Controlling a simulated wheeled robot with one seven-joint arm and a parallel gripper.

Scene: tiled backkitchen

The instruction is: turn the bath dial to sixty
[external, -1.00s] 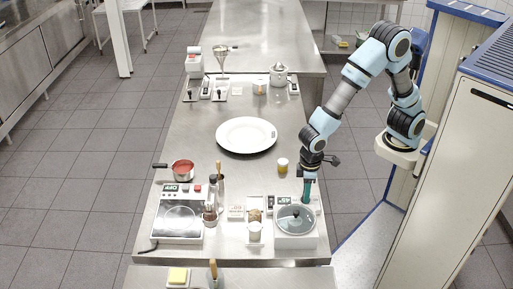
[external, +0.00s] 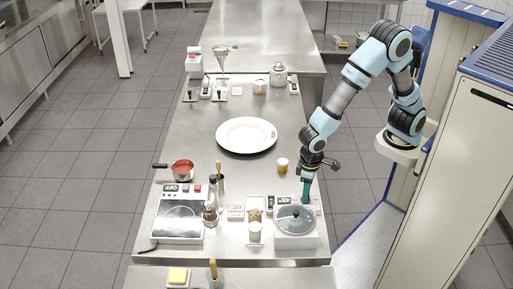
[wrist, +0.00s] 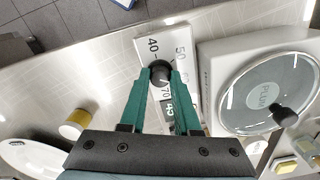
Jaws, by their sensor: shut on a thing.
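The bath dial (wrist: 160,67) is a small black knob on a white panel (wrist: 150,32) marked 40, 50 and 70. My gripper (wrist: 161,74) has its two green fingers closed on the sides of the dial. I cannot make out where the dial's pointer stands. The white bath (wrist: 215,62) with its round glass lid (wrist: 262,92) is right beside the panel. In the external view, my gripper (external: 306,198) reaches down behind the bath (external: 295,241), and the dial is hidden there.
A small jar (external: 255,231) is left of the bath. A hotplate (external: 180,222) and a red-filled pan (external: 182,170) are at the left. The table's right edge is close.

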